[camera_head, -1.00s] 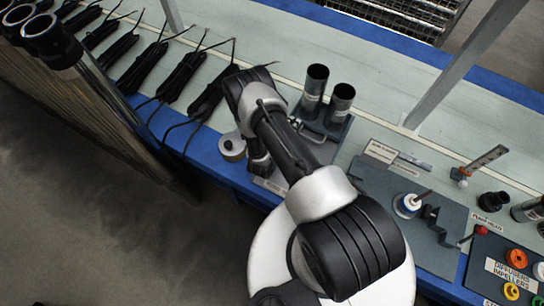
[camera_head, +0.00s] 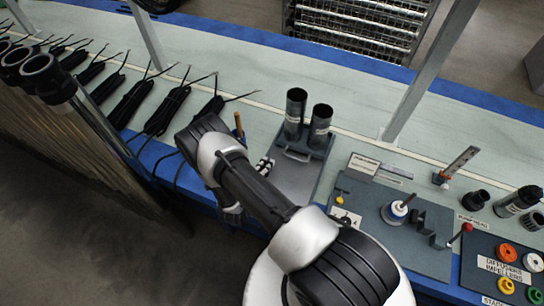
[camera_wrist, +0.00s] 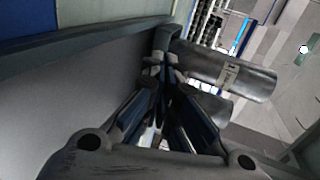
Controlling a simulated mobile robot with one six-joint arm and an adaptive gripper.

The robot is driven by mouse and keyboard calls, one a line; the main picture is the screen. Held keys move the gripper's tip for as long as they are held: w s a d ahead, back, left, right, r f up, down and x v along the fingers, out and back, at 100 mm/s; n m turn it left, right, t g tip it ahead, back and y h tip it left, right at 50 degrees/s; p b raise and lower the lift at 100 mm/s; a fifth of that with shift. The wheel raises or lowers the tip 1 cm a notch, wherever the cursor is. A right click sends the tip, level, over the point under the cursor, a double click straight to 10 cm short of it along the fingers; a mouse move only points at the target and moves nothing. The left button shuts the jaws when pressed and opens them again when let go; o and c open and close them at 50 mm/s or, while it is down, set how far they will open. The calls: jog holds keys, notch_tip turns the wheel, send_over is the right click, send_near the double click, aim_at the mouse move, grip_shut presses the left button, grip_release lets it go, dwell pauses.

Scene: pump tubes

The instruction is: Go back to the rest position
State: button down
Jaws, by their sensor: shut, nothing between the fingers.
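Two dark pump tubes stand upright in a grey holder (camera_head: 297,176) on the bench, the left tube (camera_head: 296,108) beside the right tube (camera_head: 320,125). My gripper is mostly hidden by my arm in the head view; a small part shows left of the holder. In the wrist view my gripper (camera_wrist: 163,65) has its fingers together with nothing between them. One tube (camera_wrist: 232,74) lies across that view to the right of the fingertips, apart from them as far as I can tell, with another partly behind the fingers.
Black cable bundles (camera_head: 166,110) lie along the bench at left, beside large dark pipes (camera_head: 47,78). A grey post (camera_head: 430,75) rises behind the holder. At right are a tool mat (camera_head: 425,257) and a board of coloured parts (camera_head: 500,255). The bench's back strip is clear.

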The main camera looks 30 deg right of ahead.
jog(key=shift+v, duration=1.45)
jog(key=w+a+r+n+y, duration=0.4)
jog(key=w+a+r, duration=0.2)
jog(key=r, duration=0.4)
jog(key=w+a+r+n+y, duration=0.3)
jog(key=w+a+r+y, duration=0.15)
jog(key=w+r, duration=0.35)
jog(key=s+a+r+n+y, duration=0.1)
jog(key=s+a+r+n, duration=0.15)
jog(key=r, duration=0.35)
jog(key=s+a+r+n+y, duration=0.1)
jog(key=a+r+n+y, duration=0.15)
jog(key=r, duration=0.45)
jog(key=s+r+n+g+y, duration=0.1)
jog(key=s+r+n+g, duration=0.1)
jog(key=s+r+n, duration=1.05)
jog(key=s+d+r+n+g, duration=0.1)
jog(key=s+d+n, duration=0.1)
jog(key=s, duration=0.8)
jog(key=s+d+r+n+g+h, duration=0.1)
jog(key=s+d, duration=0.3)
jog(key=s, duration=0.7)
jog(key=shift+r+n+h, duration=0.2)
jog(key=shift+n+h, duration=0.1)
jog(key=shift+n, duration=0.15)
